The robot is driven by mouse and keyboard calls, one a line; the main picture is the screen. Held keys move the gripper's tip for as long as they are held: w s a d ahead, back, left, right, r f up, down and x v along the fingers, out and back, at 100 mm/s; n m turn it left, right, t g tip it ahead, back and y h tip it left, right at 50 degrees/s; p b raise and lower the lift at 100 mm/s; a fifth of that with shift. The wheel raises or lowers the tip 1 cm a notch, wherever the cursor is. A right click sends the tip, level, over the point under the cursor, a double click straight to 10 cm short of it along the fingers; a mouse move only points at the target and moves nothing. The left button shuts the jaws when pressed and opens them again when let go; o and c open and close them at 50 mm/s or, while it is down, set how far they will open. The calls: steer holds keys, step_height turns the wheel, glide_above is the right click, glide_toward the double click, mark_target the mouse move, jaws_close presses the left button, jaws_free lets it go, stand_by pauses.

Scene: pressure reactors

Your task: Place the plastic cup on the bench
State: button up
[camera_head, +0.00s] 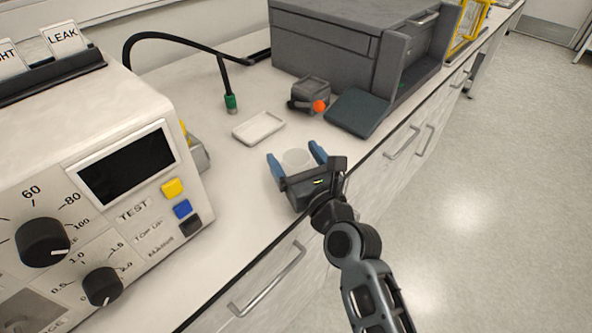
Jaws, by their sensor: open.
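The plastic cup (296,159) is pale, translucent and round. It is between the two blue fingers of my gripper (297,160), over the white bench (245,185) near its front edge. My gripper is open, with one finger on each side of the cup. The cup looks upright, and its lower part is hidden by the gripper body. I cannot tell from this view whether its base touches the bench.
A large tester (120,150) with knobs and buttons fills the left. Behind the cup are a shallow white tray (259,128), a small grey device (311,95) with an orange knob, and a green-tipped cable (231,102). A dark grey machine (340,45) with a lowered flap (358,112) stands at the back.

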steer(key=shift+x, duration=0.85)
steer(key=c, duration=1.1)
steer(key=shift+c, duration=0.2)
